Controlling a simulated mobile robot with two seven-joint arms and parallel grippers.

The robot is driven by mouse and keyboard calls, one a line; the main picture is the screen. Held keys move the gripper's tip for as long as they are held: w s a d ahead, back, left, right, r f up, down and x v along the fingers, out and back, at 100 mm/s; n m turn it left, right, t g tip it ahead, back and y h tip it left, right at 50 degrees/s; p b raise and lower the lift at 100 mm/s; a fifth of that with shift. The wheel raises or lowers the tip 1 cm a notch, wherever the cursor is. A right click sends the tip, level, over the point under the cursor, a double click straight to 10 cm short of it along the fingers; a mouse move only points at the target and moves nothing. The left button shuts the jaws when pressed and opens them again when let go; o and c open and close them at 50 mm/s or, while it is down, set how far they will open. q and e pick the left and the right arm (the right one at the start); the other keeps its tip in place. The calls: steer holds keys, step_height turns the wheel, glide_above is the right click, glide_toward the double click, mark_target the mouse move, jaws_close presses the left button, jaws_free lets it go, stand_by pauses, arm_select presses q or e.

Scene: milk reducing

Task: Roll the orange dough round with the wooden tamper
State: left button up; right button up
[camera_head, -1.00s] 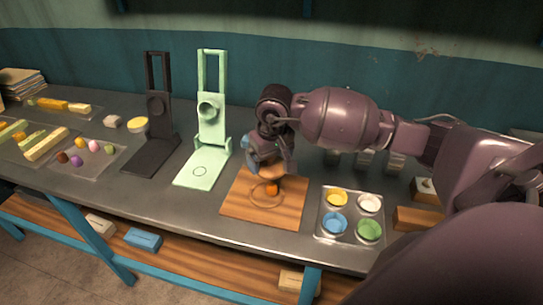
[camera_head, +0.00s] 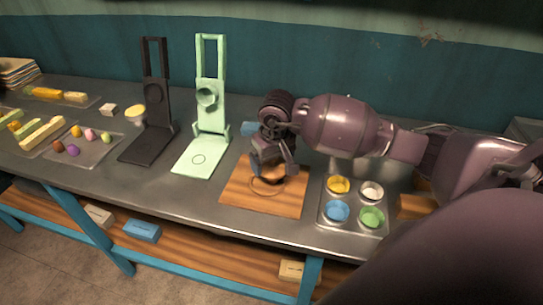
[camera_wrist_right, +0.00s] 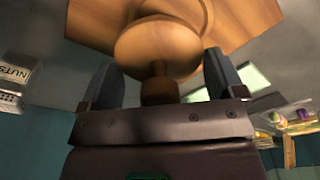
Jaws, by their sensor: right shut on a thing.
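My right gripper (camera_head: 271,175) is low over the wooden board (camera_head: 291,203), above a round groove in it. In the right wrist view the gripper (camera_wrist_right: 162,68) is shut on the wooden tamper (camera_wrist_right: 157,46), with its fingers either side of the narrow handle. The tamper's broad round disc faces the board (camera_wrist_right: 236,18). The orange dough is hidden in both current views, so I cannot tell whether the tamper touches it. My left gripper is not in view.
A metal tray (camera_head: 326,220) with several coloured cups is right of the board. A pale green press (camera_head: 204,145) and a black press (camera_head: 155,135) stand to the left. Trays of coloured dough pieces (camera_head: 90,150) lie farther left. Clear table shows in front.

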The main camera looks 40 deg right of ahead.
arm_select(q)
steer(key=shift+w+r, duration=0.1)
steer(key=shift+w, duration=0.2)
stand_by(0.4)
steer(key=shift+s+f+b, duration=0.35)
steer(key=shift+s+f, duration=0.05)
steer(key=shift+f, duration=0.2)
arm_select(e)
steer(key=shift+f, duration=0.4)
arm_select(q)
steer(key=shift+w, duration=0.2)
arm_select(e)
steer(key=shift+f, duration=0.1)
stand_by(0.3)
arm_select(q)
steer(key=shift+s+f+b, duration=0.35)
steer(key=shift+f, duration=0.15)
arm_select(e)
steer(key=shift+s+f, duration=0.15)
steer(key=shift+f, duration=0.05)
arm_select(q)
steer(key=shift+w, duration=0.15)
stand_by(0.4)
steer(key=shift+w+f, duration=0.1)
arm_select(e)
steer(key=shift+s+a, duration=0.15)
steer(key=shift+s, duration=0.15)
